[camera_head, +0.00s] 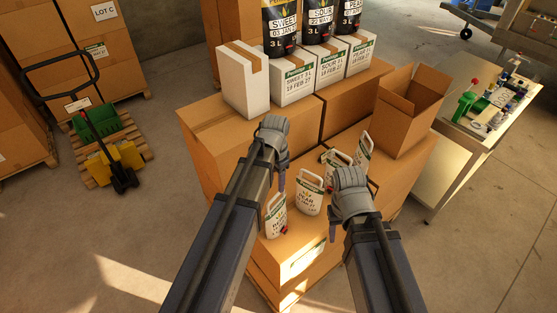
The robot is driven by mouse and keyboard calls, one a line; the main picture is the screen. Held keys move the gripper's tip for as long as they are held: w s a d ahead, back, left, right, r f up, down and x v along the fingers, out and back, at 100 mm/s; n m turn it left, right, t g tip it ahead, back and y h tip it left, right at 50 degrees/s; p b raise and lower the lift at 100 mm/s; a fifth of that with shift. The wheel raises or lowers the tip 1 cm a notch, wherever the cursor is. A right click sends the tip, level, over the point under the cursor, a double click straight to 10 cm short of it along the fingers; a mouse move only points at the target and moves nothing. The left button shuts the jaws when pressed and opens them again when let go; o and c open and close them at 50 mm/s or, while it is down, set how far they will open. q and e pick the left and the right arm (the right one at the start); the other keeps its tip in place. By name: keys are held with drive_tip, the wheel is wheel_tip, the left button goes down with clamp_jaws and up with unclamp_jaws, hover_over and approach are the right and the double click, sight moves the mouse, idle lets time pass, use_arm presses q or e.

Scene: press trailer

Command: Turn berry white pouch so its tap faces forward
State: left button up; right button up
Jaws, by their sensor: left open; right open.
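Several white pouches stand on the lower cardboard box top. The front left white pouch (275,218) has a label partly hidden by my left arm, too small to read surely, and a red tap low on its right side. A white pouch (310,197) beside it seems to read PEAR. More white pouches stand behind, one of them (363,150) at the back right. I cannot tell which is berry. My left gripper (281,178) is open and empty above and behind the front left pouch. My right gripper (345,215) is open and empty, right of the pear pouch.
White boxes (293,84) with black pouches on top stand on the higher cardboard level behind. An open cardboard box (405,125) stands at the right. A bench (452,140) with bottles is further right. A pallet jack (118,165) is at the left.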

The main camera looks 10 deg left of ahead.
sight(276, 196)
use_arm(q)
drive_tip(key=shift+w+a+r, duration=0.1)
drive_tip(key=shift+w+r, duration=0.05)
drive_tip(key=shift+n, duration=0.9)
drive_tip(key=shift+f+n, duration=0.2)
drive_tip(key=shift+n, duration=0.4)
wheel_tip(276, 196, down, 10)
drive_tip(key=b, duration=1)
drive_tip(key=shift+r, duration=0.15)
clamp_jaws()
drive_tip(key=shift+r, duration=0.25)
